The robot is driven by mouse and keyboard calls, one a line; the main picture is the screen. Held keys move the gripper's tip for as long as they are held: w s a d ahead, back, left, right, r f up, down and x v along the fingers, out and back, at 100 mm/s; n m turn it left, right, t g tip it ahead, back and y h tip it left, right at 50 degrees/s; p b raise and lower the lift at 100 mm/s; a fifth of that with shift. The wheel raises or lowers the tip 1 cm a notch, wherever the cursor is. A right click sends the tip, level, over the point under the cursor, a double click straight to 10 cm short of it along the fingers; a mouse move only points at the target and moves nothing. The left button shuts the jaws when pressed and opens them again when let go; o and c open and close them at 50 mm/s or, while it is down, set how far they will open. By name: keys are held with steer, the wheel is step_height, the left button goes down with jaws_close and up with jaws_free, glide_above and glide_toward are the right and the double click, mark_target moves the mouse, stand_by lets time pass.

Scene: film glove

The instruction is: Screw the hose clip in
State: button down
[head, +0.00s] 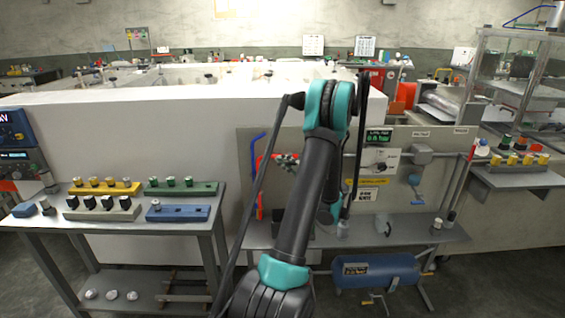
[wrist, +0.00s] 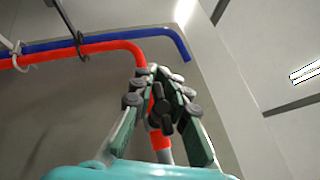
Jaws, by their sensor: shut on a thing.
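My gripper (wrist: 160,95) is shut on a dark winged piece, seemingly the hose clip's screw (wrist: 160,118), in the wrist view. The red hose (wrist: 80,50) comes in from the left, bends down and passes behind the fingers. The clip's band is mostly hidden, so I cannot tell how tight it is. In the head view my gripper (head: 286,161) is small, at the wall panel beside the red hose (head: 259,190), left of my arm.
A blue hose (wrist: 120,37) runs above the red one, with metal hooks (wrist: 80,45) nearby. The bench at left holds a yellow block (head: 105,188), a green block (head: 181,188) and a blue block (head: 178,213) with knobs. A blue tank (head: 376,271) is under the right shelf.

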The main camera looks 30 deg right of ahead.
steer(key=shift+r+m+t, duration=0.2)
steer(key=shift+m+t, duration=0.2)
steer(key=shift+r, duration=0.1)
steer(key=c, duration=1.5)
jaws_free()
